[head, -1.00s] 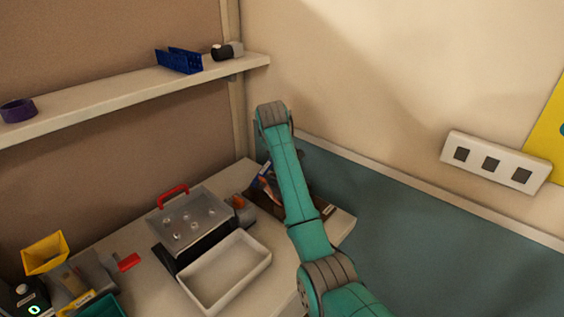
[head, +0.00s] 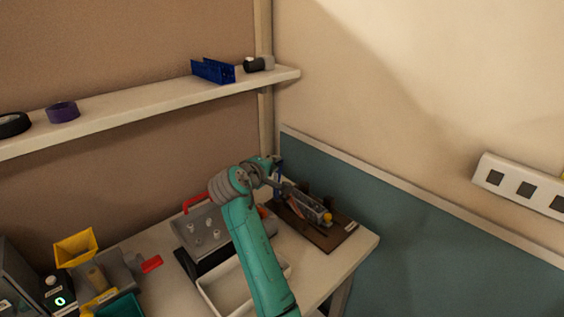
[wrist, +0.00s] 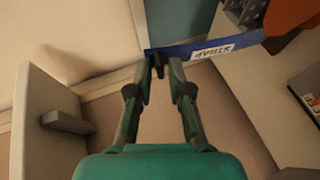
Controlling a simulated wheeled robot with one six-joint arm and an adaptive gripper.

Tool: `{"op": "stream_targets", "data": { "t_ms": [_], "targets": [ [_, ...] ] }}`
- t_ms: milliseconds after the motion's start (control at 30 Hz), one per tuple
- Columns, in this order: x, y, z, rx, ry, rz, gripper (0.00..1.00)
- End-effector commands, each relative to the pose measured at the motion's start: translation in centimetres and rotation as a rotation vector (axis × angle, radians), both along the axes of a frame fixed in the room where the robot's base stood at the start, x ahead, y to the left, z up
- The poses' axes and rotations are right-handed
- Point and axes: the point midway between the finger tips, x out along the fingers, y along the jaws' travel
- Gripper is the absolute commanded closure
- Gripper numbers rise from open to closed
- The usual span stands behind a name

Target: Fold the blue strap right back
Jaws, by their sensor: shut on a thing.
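The blue strap (wrist: 215,46), with STRAP printed on it, runs across the top of the wrist view. My gripper (wrist: 160,64) is shut on the strap near its left end. In the head view, my gripper (head: 275,181) is above the far side of a dark brown board (head: 335,237). A bit of blue strap (head: 279,166) stands up beside it there. A grey device with a yellow end (head: 312,209) is on the board. My arm and gripper hide part of the strap.
The board is at the right end of the bench, close to the teal wall panel (head: 410,240). A grey box with a red handle (head: 205,228) and a white tray (head: 222,291) are left of it, partly behind my arm. A shelf (head: 130,107) runs above.

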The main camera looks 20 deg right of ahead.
Motion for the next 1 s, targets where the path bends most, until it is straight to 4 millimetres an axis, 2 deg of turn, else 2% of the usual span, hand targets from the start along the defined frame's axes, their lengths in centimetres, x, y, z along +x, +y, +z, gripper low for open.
{"op": "stream_targets", "data": {
  "t_ms": [100,333,400,700,1000],
  "targets": [
    [-0.9,1.7,-1.4,-0.062,-0.017,0.003,1.00],
    [-2.1,3.8,-2.5,-0.241,-0.105,0.001,1.00],
    [-2.3,4.4,-2.7,-0.236,-0.106,0.000,1.00],
    [-3.2,5.8,-4.1,-0.231,-0.100,-0.003,1.00],
    [-3.4,6.1,-4.5,-0.232,-0.100,-0.006,1.00]
  ]
}}
